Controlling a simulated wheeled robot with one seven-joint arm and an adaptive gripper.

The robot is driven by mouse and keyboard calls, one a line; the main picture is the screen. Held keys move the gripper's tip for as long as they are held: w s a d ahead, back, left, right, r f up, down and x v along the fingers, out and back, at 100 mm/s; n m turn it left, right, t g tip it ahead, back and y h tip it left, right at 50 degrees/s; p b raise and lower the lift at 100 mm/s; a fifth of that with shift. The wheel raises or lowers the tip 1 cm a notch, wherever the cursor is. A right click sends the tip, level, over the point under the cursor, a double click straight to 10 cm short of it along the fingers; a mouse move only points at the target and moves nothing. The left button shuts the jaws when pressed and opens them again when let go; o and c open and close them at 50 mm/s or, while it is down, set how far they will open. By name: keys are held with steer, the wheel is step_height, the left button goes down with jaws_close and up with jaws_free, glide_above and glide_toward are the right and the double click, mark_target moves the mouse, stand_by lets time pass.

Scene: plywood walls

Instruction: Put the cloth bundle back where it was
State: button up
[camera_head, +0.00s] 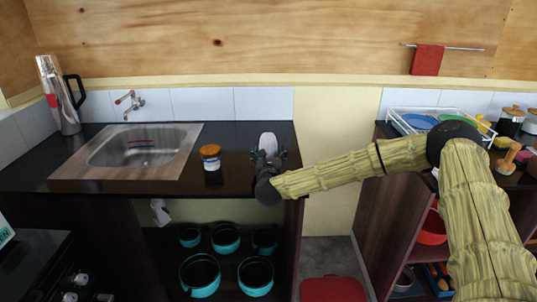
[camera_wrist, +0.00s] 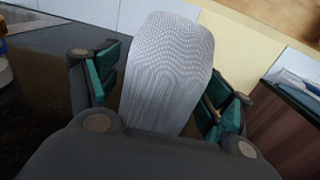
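The cloth bundle (camera_wrist: 168,75) is a pale grey, finely ribbed, rounded shape in the wrist view. It lies between the two fingers of my gripper (camera_wrist: 163,88) and fills most of the space there. The green finger pads are close on both sides; whether they press on it I cannot tell. In the head view the bundle (camera_head: 268,142) shows as a light oval at the right end of the black counter, with my gripper (camera_head: 267,158) around its lower part. Its lower end is hidden by my gripper, and I cannot tell whether it touches the counter.
A sink (camera_head: 140,148) and a steel flask (camera_head: 60,95) are farther left. A gap separates this counter from the right one, which bears a dish rack (camera_head: 400,123). Teal pots (camera_head: 226,238) sit below.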

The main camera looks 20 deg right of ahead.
steer(key=shift+r, duration=0.1)
steer(key=b+v, duration=0.2)
steer(key=v, duration=1)
